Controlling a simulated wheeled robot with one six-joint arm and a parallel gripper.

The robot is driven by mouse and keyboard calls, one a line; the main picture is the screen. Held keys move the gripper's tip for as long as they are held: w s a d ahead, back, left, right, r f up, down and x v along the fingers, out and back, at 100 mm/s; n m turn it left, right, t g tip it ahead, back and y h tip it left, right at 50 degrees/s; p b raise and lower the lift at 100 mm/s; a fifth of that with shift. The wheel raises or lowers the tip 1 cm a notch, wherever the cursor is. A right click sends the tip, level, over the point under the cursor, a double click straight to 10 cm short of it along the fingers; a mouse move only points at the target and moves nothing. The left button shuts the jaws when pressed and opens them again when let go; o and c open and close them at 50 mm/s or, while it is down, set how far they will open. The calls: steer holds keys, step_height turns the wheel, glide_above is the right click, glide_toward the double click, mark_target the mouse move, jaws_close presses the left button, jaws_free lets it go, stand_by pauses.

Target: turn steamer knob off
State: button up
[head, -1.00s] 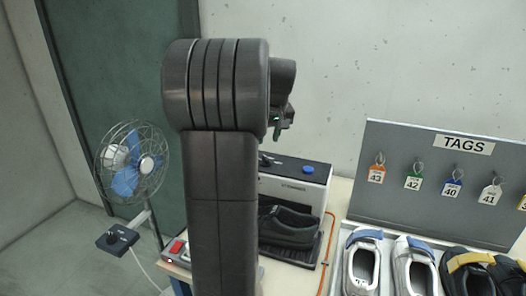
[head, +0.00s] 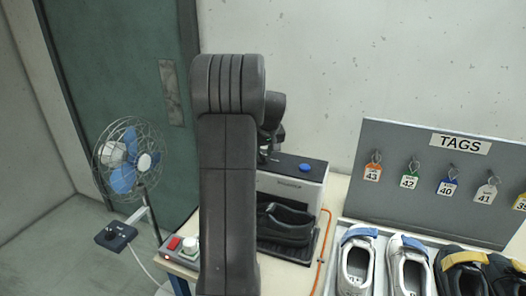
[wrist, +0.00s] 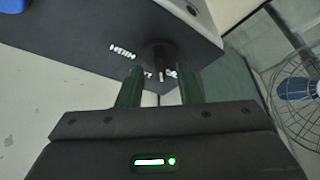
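The steamer (head: 312,172) is a box with a dark top and a light front, standing on the table behind my arm. Its knob (wrist: 158,52) is dark and round with a pale pointer mark, and shows in the wrist view with white lettering on both sides. My gripper (wrist: 159,72) is open, its two fingers apart, with the knob between and just beyond the fingertips. I cannot tell whether the fingers touch it. In the head view my arm hides most of the gripper and the knob.
A blue button (head: 305,168) sits on the steamer top. A dark shoe (head: 288,222) stands in front of the steamer. A fan (head: 130,160) is at left, a red-switched box (head: 174,243) at the table's left edge. The tag board (head: 400,140) and several shoes are at right.

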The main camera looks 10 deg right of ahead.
steer(key=shift+w+f, duration=0.15)
steer(key=shift+f, duration=0.3)
jaws_close()
steer(key=shift+n+y+b, duration=0.3)
steer(key=shift+n+y, duration=0.5)
steer(key=shift+n, duration=1.3)
jaws_free()
